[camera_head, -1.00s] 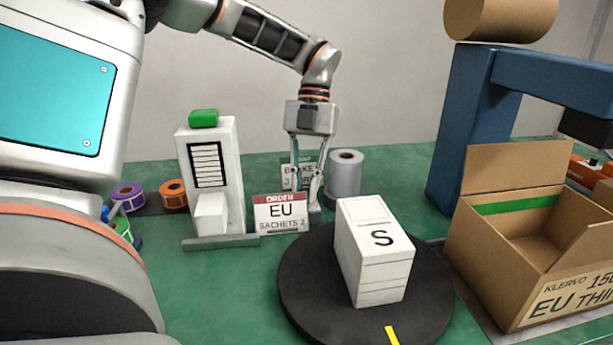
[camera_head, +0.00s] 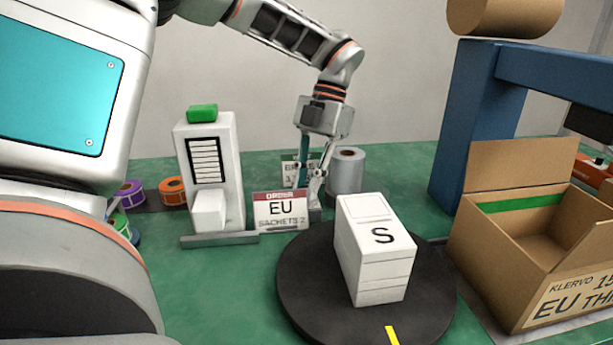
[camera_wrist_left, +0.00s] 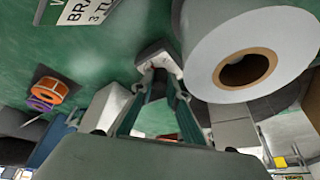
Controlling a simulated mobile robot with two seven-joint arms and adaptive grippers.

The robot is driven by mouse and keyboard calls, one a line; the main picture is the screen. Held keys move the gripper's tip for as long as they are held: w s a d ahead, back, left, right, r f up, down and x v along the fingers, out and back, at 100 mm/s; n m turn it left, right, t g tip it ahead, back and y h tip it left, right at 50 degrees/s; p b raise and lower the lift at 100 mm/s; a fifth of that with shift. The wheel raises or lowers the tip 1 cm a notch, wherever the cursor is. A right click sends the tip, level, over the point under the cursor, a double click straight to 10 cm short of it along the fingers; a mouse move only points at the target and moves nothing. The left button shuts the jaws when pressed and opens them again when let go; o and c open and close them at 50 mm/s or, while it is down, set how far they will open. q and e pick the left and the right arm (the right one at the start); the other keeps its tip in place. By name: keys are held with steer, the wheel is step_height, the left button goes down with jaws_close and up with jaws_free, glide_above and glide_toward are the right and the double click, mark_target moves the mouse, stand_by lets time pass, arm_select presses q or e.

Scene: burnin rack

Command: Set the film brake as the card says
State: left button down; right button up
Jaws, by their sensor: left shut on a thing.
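My left gripper (camera_head: 309,192) points down at the back of the bench, beside the grey film roll (camera_head: 346,172). In the left wrist view the gripper (camera_wrist_left: 160,75) is shut on a small pale grey knob or lever (camera_wrist_left: 155,52), close beside the large film roll (camera_wrist_left: 225,50). The brake card (camera_head: 290,172) stands behind the fingers and is partly covered by them. In the left wrist view the card (camera_wrist_left: 88,10) is cut off by the top edge; "BRA" and "3 TU" can be read. My right gripper is not in view.
An order card (camera_head: 281,212) reading EU SACHETS 2 stands in front, near a white dispenser (camera_head: 226,155). A white box marked S (camera_head: 375,250) sits on the black turntable (camera_head: 300,290). An open carton (camera_head: 480,250) and blue stand (camera_head: 465,130) are at the right.

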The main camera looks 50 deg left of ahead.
arm_select(q)
steer(key=c, duration=2)
jaws_free()
steer(key=shift+o, duration=0.2)
steer(key=v, duration=1.2)
steer(key=shift+w, duration=0.1)
